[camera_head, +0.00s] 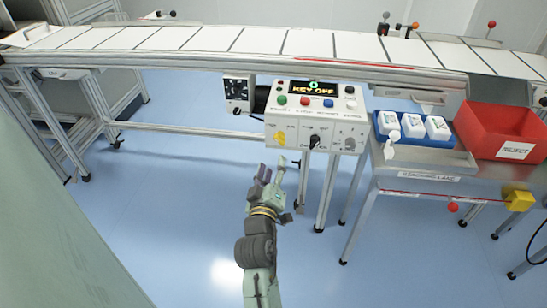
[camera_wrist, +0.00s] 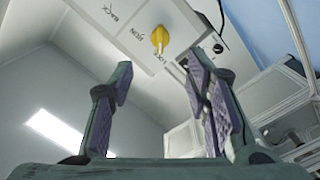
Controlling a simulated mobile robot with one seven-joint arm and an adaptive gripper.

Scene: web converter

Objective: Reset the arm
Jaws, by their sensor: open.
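My gripper (camera_head: 272,176) is raised in front of and below the control box (camera_head: 317,115) in the head view. Its two purple-padded fingers stand apart in the wrist view (camera_wrist: 160,100), with nothing between them. The box's display (camera_head: 312,88) reads "KEY OFF". A yellow knob (camera_head: 280,138) sits at the lower left of the box face. It also shows in the wrist view (camera_wrist: 160,39), beyond the fingertips and apart from them. A black knob (camera_head: 315,141) is to its right.
A conveyor with white panels (camera_head: 310,43) runs across the back. At right, a steel table (camera_head: 420,175) holds a blue tray (camera_head: 428,143) of white bottles and a red REJECT bin (camera_head: 490,128). A green-grey surface (camera_head: 50,220) fills the left. Blue floor (camera_head: 170,190) is clear around my arm.

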